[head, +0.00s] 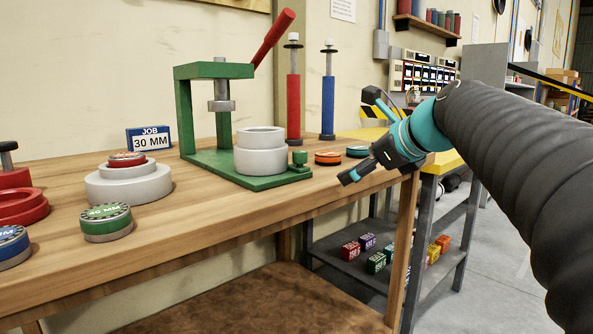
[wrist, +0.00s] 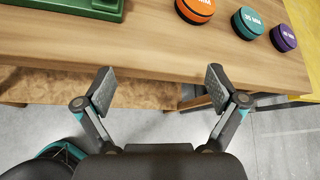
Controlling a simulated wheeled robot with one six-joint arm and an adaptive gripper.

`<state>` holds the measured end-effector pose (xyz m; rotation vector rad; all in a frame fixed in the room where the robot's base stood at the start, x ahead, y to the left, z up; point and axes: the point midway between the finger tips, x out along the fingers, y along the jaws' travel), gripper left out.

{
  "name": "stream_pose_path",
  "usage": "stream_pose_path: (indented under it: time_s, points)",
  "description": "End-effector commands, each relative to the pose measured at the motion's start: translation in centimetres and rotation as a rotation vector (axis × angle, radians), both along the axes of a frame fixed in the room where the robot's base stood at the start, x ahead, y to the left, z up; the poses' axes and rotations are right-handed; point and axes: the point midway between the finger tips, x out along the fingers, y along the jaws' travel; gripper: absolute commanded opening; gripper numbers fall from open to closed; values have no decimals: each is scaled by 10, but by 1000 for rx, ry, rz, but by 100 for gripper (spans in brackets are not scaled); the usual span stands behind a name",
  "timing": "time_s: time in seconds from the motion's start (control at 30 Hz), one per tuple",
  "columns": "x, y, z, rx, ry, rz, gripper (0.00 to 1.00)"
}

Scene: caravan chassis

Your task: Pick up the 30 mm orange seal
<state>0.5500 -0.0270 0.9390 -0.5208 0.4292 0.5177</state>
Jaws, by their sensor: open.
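The orange seal (head: 328,158) lies flat on the wooden bench, just right of the green press base in the head view. It is a low dark disc with an orange top. In the wrist view the orange seal (wrist: 196,9) is at the top edge, partly cut off, and its lettering is too cropped to read. My gripper (head: 362,135) is open and empty near the bench's front edge. In the wrist view my gripper (wrist: 158,85) has its fingers wide apart, short of the seal and not touching it.
A teal seal (wrist: 247,22) and a purple seal (wrist: 283,37) lie right of the orange one. The green press (head: 215,125) holds white rings on its base. Red and blue posts (head: 328,100) stand behind. A job sign (head: 149,139) reads 30 MM.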

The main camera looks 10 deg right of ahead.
Motion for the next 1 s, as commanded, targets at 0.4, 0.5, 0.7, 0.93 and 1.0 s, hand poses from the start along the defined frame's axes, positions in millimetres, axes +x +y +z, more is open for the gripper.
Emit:
stream_pose_path:
  time_s: [0.4,0.5,0.7,0.93,1.0]
  points:
    - [48,-20,34,407,36,-178,95]
    - [61,-14,28,407,37,-176,95]
    - [92,1,14,405,36,-177,95]
    - [110,9,6,404,35,-178,95]
    - [112,10,5,404,35,-178,95]
